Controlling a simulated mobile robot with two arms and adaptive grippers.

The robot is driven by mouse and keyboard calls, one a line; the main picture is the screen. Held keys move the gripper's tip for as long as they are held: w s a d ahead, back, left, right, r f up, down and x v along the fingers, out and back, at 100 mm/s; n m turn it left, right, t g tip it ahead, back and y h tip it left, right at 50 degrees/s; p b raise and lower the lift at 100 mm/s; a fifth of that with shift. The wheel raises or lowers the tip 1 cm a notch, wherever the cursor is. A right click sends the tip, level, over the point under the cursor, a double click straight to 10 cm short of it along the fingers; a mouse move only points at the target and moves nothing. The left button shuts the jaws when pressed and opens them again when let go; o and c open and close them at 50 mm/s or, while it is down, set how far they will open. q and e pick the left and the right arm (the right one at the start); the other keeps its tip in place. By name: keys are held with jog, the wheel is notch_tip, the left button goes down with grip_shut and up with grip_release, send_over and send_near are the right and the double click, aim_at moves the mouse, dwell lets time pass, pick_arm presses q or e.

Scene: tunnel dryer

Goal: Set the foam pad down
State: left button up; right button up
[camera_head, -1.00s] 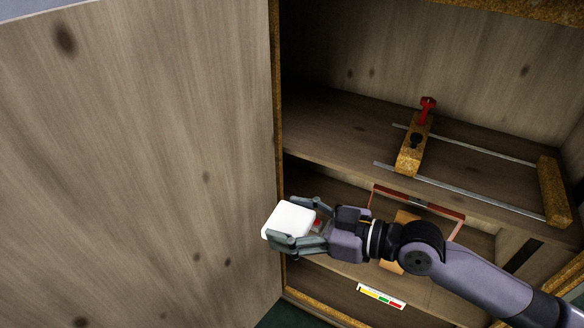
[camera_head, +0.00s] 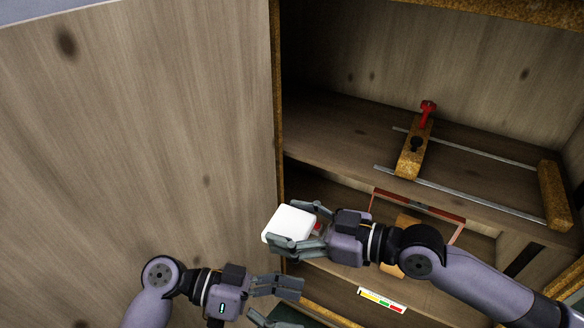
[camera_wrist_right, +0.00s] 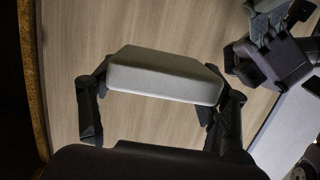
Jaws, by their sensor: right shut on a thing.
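The foam pad is a white block with rounded edges (camera_head: 290,223). It sits between the fingers of my right gripper (camera_head: 300,226), which is shut on it in front of the cabinet's opening. In the right wrist view the pad (camera_wrist_right: 165,75) spans between both fingers, with a wooden panel behind it. My left gripper (camera_head: 277,302) is below and slightly left of the pad in the head view. Its fingers are apart with nothing between them, and it does not touch the pad. The left gripper also shows at the upper right of the right wrist view (camera_wrist_right: 265,30).
A large wooden door panel (camera_head: 140,130) fills the left side. A wooden cabinet shelf (camera_head: 340,130) holds a clamp with two metal rods and a red handle (camera_head: 428,107). A red-edged frame (camera_head: 420,205) is partly hidden behind my right arm. A coloured label (camera_head: 382,300) is below.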

pick_arm(q)
jog(key=s+d+r+m+g+h, duration=0.1)
jog(key=d+r+m+g+h, duration=0.15)
jog(key=r+m, duration=0.65)
jog(key=s+d+r+m+g+h, duration=0.1)
jog(key=d+r+m, duration=0.25)
jog(key=r, duration=0.95)
jog(key=w+d+r+n+t+y, duration=0.1)
jog(key=w+d+r+n+y, duration=0.15)
jog(key=w+d+n, duration=0.55)
jog(key=w+d+r+n+t+y, duration=0.2)
jog(key=w+d+n+y, duration=0.15)
jog(key=d, duration=0.85)
jog(key=n+t+y, duration=0.4)
jog(key=n+y, duration=0.5)
jog(key=y, duration=0.4)
send_over(292, 222)
notch_tip(292, 222, down, 7)
jog(key=shift+g, duration=0.25)
notch_tip(292, 222, down, 12)
